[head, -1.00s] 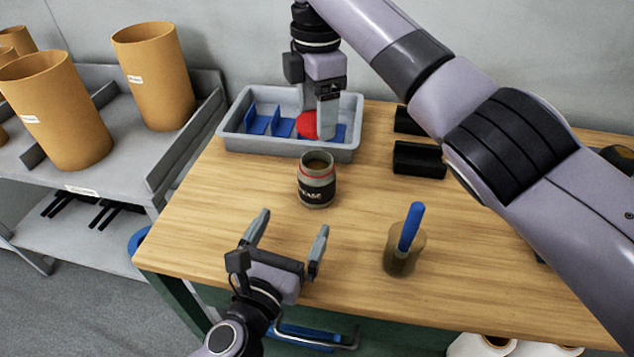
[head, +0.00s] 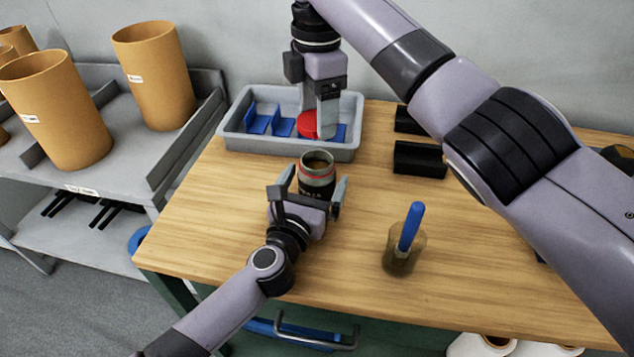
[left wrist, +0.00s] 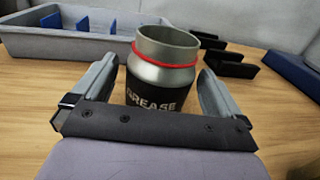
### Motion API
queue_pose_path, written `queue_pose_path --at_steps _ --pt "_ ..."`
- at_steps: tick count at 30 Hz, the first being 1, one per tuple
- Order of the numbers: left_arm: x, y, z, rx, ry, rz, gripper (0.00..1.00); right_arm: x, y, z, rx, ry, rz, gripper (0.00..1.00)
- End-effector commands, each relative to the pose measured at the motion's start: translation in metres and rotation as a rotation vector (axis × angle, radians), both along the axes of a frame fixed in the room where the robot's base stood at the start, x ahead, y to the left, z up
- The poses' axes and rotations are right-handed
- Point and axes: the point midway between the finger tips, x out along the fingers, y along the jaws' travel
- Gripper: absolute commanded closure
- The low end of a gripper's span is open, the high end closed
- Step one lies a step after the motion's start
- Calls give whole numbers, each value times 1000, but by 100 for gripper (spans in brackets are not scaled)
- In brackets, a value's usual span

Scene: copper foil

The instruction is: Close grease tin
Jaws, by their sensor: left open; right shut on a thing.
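The open grease tin (head: 317,166) stands upright on the table, with a red ring below its rim and a dark label. It also shows in the left wrist view (left wrist: 163,68), where the word GREASE can be read. My left gripper (head: 313,180) is open, with one finger on each side of the tin; gaps show in the left wrist view. My right gripper (head: 318,122) is over the grey tray, shut on a round red lid (head: 307,124). The fingers hide part of the lid.
The grey tray (head: 233,139) with blue dividers stands behind the tin. A brush with a blue handle (head: 411,227) stands in a cup (head: 403,258) at the right. Black blocks (head: 420,160) lie right of the tray. The front left tabletop is clear.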

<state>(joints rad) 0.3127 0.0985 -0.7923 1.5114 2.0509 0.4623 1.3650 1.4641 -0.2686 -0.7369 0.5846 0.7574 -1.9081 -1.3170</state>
Motion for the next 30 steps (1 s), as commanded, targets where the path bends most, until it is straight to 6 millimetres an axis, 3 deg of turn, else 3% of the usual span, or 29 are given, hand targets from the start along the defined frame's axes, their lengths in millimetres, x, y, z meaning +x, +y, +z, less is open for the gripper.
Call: queue_pose_path --at_steps 7,8,15,30 --pt "0 0 0 0 -1 -1 0 0 0 0 0 0 0 66" --pt "0 0 0 0 -1 -1 6 0 0 0 0 0 0 66" --pt "0 0 0 0 0 0 81 0 0 0 0 0 0 66" --pt "0 0 0 0 0 0 81 0 -1 -50 -1 0 0 66"
